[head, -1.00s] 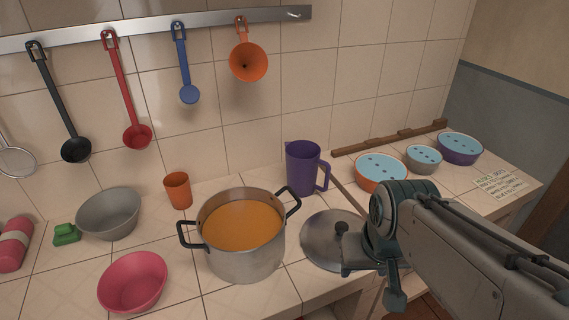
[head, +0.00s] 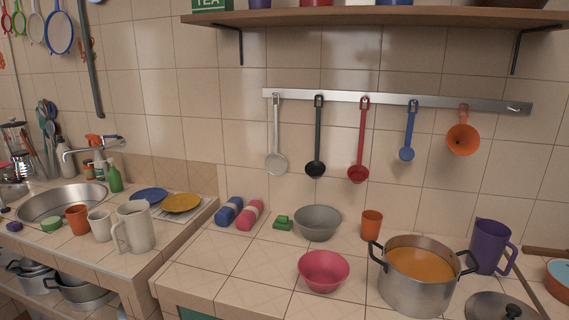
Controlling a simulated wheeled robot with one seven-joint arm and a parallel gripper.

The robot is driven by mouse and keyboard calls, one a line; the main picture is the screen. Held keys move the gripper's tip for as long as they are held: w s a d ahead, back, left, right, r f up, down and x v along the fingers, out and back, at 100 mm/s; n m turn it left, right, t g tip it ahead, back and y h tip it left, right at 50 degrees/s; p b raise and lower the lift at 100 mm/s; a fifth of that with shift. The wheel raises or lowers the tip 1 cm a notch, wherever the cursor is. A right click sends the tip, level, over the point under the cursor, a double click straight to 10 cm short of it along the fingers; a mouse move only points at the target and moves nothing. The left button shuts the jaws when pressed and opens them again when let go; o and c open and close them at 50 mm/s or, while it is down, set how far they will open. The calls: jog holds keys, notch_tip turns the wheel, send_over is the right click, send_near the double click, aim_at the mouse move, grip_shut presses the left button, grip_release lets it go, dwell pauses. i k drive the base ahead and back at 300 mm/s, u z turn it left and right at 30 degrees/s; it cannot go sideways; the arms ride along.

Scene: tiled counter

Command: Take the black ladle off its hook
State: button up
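The black ladle (head: 316,140) hangs upright by its handle from a hook on the metal rail (head: 400,101) on the tiled wall, its bowl at the bottom. My gripper is not in the head view.
Below stand a grey bowl (head: 317,224), pink bowl (head: 324,272), orange cup (head: 371,225) and soup pot (head: 416,290). A wooden shelf (head: 380,17) juts out above the rail.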

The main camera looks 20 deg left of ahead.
aim_at(315, 169)
jog(key=u, duration=0.25)
jog(key=k, duration=0.6)
jog(key=u, duration=0.85)
jog(key=i, duration=1.55)
jog(key=z, duration=0.5)
